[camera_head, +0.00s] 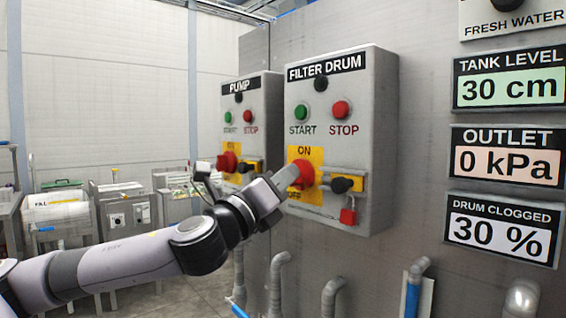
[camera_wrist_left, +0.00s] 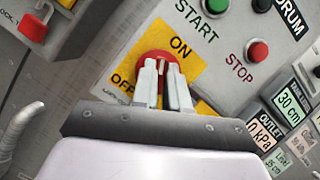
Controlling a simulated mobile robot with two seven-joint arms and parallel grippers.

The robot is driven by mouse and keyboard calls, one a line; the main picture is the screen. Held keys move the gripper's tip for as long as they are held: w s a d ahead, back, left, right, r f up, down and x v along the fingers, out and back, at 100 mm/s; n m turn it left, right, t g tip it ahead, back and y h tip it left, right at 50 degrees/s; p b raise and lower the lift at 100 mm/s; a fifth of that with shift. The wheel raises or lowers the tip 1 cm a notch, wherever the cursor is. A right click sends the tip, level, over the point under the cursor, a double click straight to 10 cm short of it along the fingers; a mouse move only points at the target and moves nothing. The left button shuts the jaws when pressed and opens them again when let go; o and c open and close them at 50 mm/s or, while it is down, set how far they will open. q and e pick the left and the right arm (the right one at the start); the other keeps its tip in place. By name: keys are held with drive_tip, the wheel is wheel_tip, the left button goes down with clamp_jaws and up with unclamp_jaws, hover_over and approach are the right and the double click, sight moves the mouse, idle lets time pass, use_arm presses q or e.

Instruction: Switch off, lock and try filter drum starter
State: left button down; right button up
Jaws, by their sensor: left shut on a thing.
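The filter drum starter box (camera_head: 383,140) is on the wall in the head view, with a green START button (camera_head: 301,112), a red STOP button (camera_head: 340,110) and a red rotary switch (camera_head: 303,175) on a yellow ON/OFF plate (camera_head: 303,200). My left gripper (camera_head: 288,182) is shut on the red switch; the left wrist view shows both fingers on the red knob (camera_wrist_left: 157,58) between ON and OFF. A yellow hasp with a black knob (camera_head: 342,184) sits right of the switch. A red padlock (camera_head: 348,215) hangs below it. My right gripper is not in view.
The pump starter box (camera_head: 262,115), with its own red switch (camera_head: 227,162), stands just left, close to my left arm. Displays for tank level (camera_head: 508,78), outlet (camera_head: 507,155) and drum clogged (camera_head: 501,231) are on the right. Pipes (camera_head: 335,295) run below the boxes.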

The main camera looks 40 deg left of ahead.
use_arm(q)
drive_tip(key=shift+d+r+n+g+y+p, duration=0.1)
drive_tip(key=shift+n+g+y+p, duration=0.55)
drive_tip(key=shift+n+p, duration=1.25)
drive_tip(key=shift+a+r+n+g+y+p, duration=0.1)
drive_tip(key=shift+n+g+y+p, duration=0.25)
drive_tip(key=shift+n+g+p, duration=1.4)
drive_tip(key=shift+d+n+t+y+p, duration=0.15)
drive_tip(key=shift+n+y+p, duration=0.6)
drive_tip(key=shift+n, duration=2.2)
drive_tip(key=shift+h, duration=0.25)
drive_tip(key=c, duration=1.1)
unclamp_jaws()
drive_tip(key=shift+c, duration=0.2)
drive_tip(key=b+v, duration=0.7)
drive_tip(key=b, duration=0.2)
